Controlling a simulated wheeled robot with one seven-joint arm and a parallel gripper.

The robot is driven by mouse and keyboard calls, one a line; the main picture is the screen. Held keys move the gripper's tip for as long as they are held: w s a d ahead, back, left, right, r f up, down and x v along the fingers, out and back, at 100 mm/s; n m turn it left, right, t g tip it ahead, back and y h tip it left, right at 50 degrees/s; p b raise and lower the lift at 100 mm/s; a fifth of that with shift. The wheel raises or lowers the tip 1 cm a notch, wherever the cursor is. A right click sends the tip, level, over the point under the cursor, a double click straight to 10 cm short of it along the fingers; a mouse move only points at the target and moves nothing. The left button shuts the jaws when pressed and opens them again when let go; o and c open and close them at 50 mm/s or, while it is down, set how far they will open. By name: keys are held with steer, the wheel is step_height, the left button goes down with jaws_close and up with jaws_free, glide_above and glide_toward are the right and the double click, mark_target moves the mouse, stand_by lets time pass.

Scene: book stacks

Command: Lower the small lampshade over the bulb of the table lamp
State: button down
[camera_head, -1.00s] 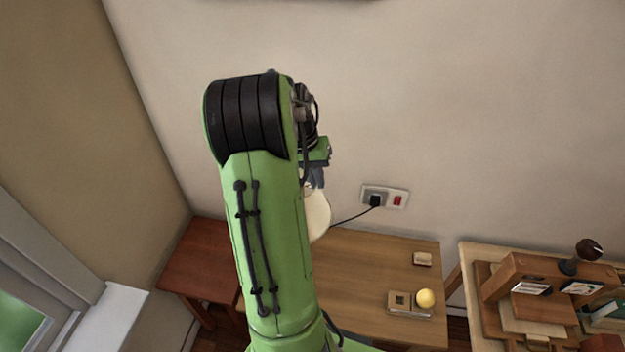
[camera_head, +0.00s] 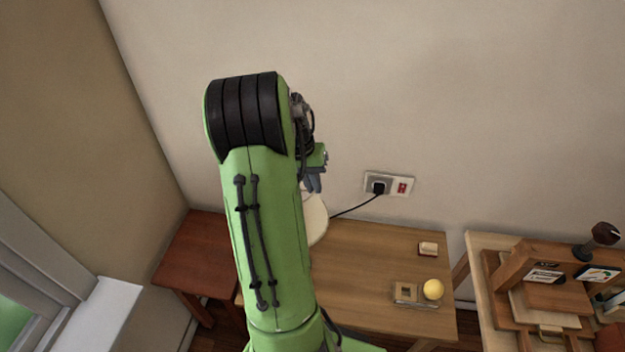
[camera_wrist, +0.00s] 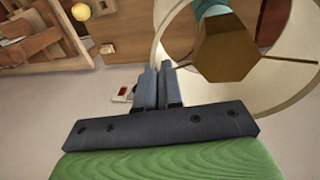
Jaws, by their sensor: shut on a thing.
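The cream lampshade (camera_head: 316,221) shows in the head view just below my gripper (camera_head: 314,184), partly hidden behind my green arm. In the wrist view my gripper (camera_wrist: 160,88) has its fingers close together at the near edge of the lampshade (camera_wrist: 157,35), a pale ring with thin spokes, and is shut on it. A brown six-sided piece (camera_wrist: 225,50) and a teal piece (camera_wrist: 208,8) show within the ring; I cannot tell whether they belong to the lamp. The bulb is not clearly visible, and my arm hides the lamp in the head view.
A wooden desk (camera_head: 370,260) stands against the wall, with a yellow ball (camera_head: 433,289), a small framed block (camera_head: 406,292) and a small box (camera_head: 428,248). A black cord runs to a wall socket (camera_head: 388,184). A reddish table (camera_head: 195,255) stands left; a cluttered shelf unit (camera_head: 545,290) stands right.

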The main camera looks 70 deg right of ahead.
mark_target(316, 215)
steer(key=shift+w+f, duration=0.1)
steer(key=shift+f, duration=0.65)
steer(key=shift+d, duration=0.15)
steer(key=shift+b, duration=0.3)
steer(key=shift+w+a+b+x, duration=0.1)
steer(key=shift+w+b+x, duration=0.15)
steer(key=shift+b+x, duration=0.8)
steer(key=shift+w+a+b+x, duration=0.1)
steer(key=shift+w+b+x, duration=0.15)
steer(key=shift+b+x, duration=0.75)
steer(key=shift+w+a+b+x, duration=0.1)
steer(key=shift+w+b+x, duration=0.15)
steer(key=shift+b+x, duration=0.8)
steer(key=shift+d+f, duration=0.1)
steer(key=shift+f, duration=0.5)
steer(key=c, duration=1.2)
jaws_free()
